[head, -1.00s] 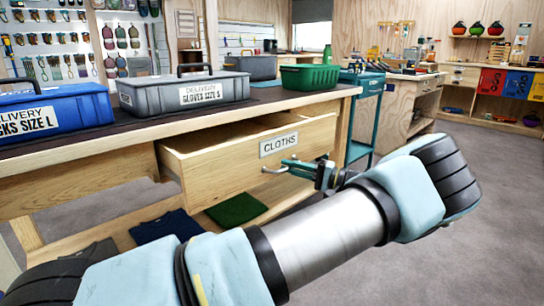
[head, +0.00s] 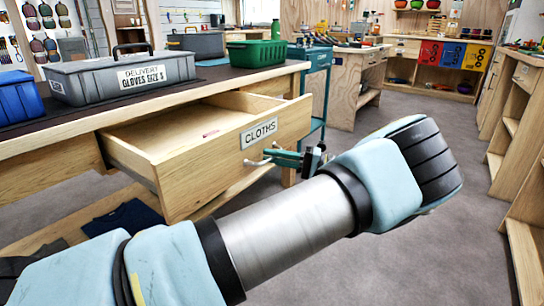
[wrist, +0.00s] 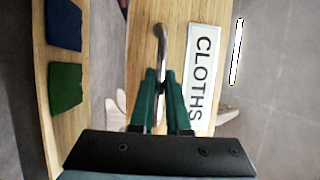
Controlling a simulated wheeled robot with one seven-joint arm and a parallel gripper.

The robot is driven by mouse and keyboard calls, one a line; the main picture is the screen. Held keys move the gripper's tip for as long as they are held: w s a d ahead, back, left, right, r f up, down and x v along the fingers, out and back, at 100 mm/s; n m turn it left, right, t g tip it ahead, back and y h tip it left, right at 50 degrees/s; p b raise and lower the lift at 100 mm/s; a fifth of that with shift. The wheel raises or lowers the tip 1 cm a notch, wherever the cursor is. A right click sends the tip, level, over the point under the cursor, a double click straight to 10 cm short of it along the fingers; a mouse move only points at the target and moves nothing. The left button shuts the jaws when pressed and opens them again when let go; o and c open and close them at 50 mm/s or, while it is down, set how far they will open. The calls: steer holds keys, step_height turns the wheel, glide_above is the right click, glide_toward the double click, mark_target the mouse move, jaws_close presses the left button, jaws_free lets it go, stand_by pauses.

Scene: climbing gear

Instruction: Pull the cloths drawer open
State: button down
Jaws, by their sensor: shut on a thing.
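The wooden drawer (head: 190,165) with the white CLOTHS label (head: 260,133) stands well out from under the workbench. Its inside shows, with a small reddish thing lying on its floor. The metal bar handle (wrist: 161,42) is on the drawer front below the label. My gripper (head: 290,156) is at the handle, its green fingers closed around the bar. The wrist view shows the fingers (wrist: 160,88) shut on the handle, beside the label. My forearm hides part of the space below the drawer.
A grey delivery box (head: 125,77), a blue box (head: 18,98) and a green basket (head: 256,54) stand on the bench top. Folded dark blue cloth (head: 124,217) lies on the lower shelf. Grey floor is clear to the right.

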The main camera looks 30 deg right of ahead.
steer(key=c, duration=0.9)
jaws_free()
steer(key=shift+s+d, duration=0.1)
steer(key=v, duration=1)
steer(key=shift+s+d, duration=0.2)
